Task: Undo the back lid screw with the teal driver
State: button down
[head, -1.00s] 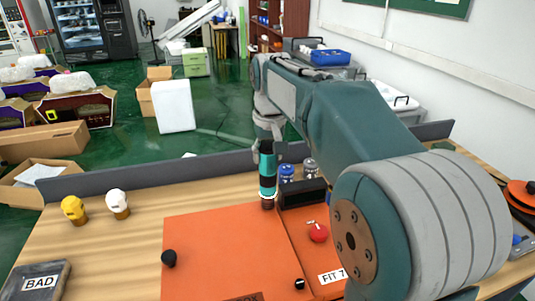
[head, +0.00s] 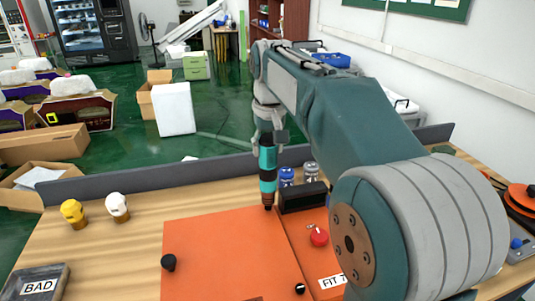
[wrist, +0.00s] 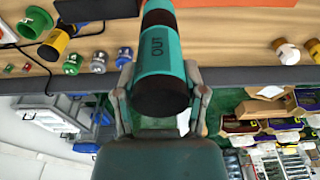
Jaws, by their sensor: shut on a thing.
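The teal driver (head: 267,160) stands upright, its dark tip at the back right of the large orange lid (head: 225,250). In the wrist view the driver (wrist: 160,55) shows teal and black bands with dark printed lettering. My gripper (wrist: 161,100) is shut around the driver, one finger on each side; it also shows in the head view (head: 268,128). The back lid screw is not clearly visible; the tip hides that spot, and I cannot tell whether they touch. Black knobs stand at the lid's left edge (head: 168,262) and front right (head: 300,288).
A black block (head: 303,197) and blue-and-grey jars (head: 287,176) stand close right of the driver. A red round tag (head: 319,237) lies on the neighbouring orange panel. Yellow (head: 72,211) and white (head: 117,205) capped pieces stand left, behind the BAD tray (head: 38,285).

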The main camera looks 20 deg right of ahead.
aim_at(268, 136)
jog(key=shift+r, duration=2)
